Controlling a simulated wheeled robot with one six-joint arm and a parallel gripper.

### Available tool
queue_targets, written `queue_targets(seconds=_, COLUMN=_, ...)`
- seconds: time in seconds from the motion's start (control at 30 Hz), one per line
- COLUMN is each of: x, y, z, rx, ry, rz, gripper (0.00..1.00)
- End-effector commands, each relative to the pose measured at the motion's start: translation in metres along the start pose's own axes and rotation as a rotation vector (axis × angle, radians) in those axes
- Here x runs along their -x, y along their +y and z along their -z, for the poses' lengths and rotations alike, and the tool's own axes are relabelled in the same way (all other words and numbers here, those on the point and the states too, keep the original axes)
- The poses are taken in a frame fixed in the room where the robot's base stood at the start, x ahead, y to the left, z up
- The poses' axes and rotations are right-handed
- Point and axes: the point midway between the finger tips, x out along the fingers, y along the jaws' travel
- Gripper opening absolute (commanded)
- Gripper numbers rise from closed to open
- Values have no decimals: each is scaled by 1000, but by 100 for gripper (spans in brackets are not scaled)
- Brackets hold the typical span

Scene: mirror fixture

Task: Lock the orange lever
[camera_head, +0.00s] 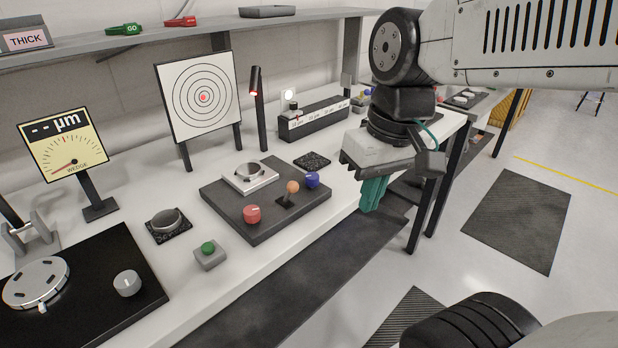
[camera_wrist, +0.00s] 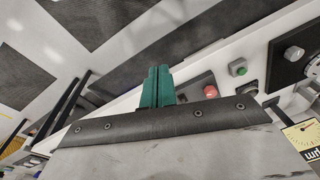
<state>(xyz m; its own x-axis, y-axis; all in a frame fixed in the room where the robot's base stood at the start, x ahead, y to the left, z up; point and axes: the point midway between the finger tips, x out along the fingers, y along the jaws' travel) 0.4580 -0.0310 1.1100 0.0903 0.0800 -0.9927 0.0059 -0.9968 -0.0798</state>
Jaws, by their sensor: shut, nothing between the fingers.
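The orange lever (camera_head: 292,187) has a round orange knob on a short dark stem. It stands on the dark fixture block (camera_head: 262,232) between a red knob (camera_head: 252,214) and a blue knob (camera_head: 312,180). A silver mirror mount (camera_head: 249,177) sits on the back of the same block. My gripper (camera_head: 373,194) has teal fingers and hangs to the right of the block, past the bench's front edge, apart from the lever. In the wrist view my gripper (camera_wrist: 157,86) is shut and empty. There the red knob (camera_wrist: 211,91) shows, but I cannot make out the lever.
A target board (camera_head: 203,97) and a thin dark lamp post (camera_head: 257,105) stand behind the block. A grey box with a green button (camera_head: 209,252) lies front left. A yellow wedge gauge (camera_head: 65,145) stands at left. Floor in front of the bench is open.

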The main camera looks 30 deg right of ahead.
Motion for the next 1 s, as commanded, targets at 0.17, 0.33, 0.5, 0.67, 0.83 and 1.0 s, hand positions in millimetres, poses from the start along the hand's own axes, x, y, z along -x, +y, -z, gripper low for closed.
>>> queue_targets(seconds=0.17, x=0, y=18, z=71, rx=-23, ry=-12, rz=132, gripper=0)
queue_targets(seconds=0.33, x=-7, y=47, z=129, rx=-41, ry=20, rz=239, gripper=0)
queue_targets(seconds=0.5, x=-14, y=70, z=161, rx=-51, ry=52, rz=295, gripper=0)
queue_targets(seconds=0.67, x=-16, y=76, z=170, rx=-52, ry=65, rz=309, gripper=0)
queue_targets(seconds=0.83, x=-16, y=76, z=170, rx=-51, ry=65, rz=309, gripper=0)
queue_targets(seconds=1.0, x=-19, y=75, z=170, rx=-51, ry=64, rz=309, gripper=0)
